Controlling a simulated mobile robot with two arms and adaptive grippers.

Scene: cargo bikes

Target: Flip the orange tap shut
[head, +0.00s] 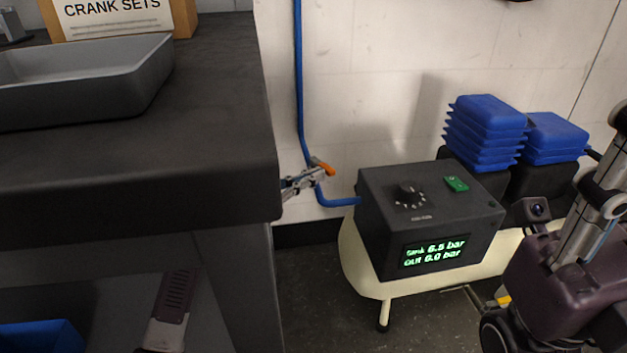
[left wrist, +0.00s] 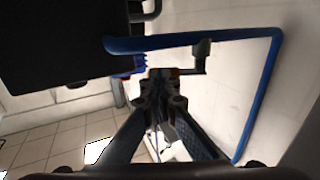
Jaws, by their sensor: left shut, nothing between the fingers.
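The orange tap (head: 322,166) sits on the blue air hose by the wall, just past the bench's right edge in the head view. Its small lever looks roughly lengthwise, partly hidden by my gripper. My left gripper (head: 318,174) reaches out from behind the bench edge, its fingertips right at the tap. The fingers are shut with nothing between them. In the left wrist view the closed fingertips (left wrist: 161,78) lie just below the hose, with a bit of orange at their tips; I cannot tell whether they touch it. My right gripper is not in view.
A dark bench (head: 130,170) with a grey tray (head: 120,80) fills the left. A black control box (head: 425,215) reading 6.5 and 6.0 bar sits on a cream tank (head: 365,265). Blue ribbed parts (head: 487,133) stand behind it. The blue hose (head: 299,80) runs down the wall.

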